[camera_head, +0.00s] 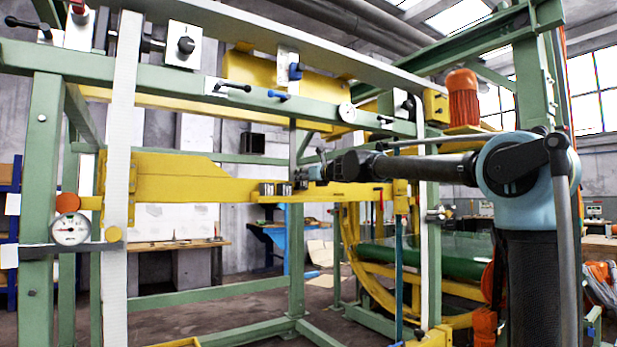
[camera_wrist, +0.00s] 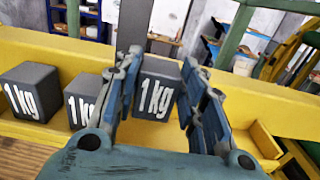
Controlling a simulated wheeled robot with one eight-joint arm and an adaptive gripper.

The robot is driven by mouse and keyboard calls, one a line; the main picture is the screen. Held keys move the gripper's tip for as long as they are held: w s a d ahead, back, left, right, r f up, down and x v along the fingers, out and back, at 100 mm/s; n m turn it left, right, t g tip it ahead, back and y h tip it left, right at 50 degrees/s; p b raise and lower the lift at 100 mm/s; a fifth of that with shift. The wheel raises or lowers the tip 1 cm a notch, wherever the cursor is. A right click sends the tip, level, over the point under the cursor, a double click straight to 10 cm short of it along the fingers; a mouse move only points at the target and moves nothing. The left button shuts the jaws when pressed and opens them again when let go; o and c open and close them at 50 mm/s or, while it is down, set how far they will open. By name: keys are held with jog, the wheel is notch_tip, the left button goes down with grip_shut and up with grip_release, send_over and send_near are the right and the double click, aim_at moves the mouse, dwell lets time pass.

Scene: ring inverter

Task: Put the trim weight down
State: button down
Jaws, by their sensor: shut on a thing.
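The trim weight (camera_wrist: 157,92) is a dark grey block marked "1 kg". My gripper (camera_wrist: 158,75) is shut on it, with one blue-grey finger at each side in the wrist view. Two like 1 kg weights, one at the far left (camera_wrist: 28,92) and one nearer my gripper (camera_wrist: 82,98), stand to its left along a yellow beam. In the head view my gripper (camera_head: 308,174) is small, at the beam, just right of the standing weights (camera_head: 275,188). Whether the held weight's underside touches the beam's ledge is hidden.
The yellow beam (camera_head: 190,180) runs across the green frame (camera_head: 45,200). In the wrist view, a yellow compartment with raised edges (camera_wrist: 262,140) lies right of my gripper. A pale upright strip (camera_head: 122,120) and a round dial (camera_head: 70,229) are at the left.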

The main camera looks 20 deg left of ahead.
aim_at(304, 185)
jog(key=shift+f, duration=1.9)
jog(key=c, duration=1)
grip_release()
jog(key=shift+c, duration=0.2)
jog(key=v, duration=1.2)
jog(key=shift+d, duration=0.1)
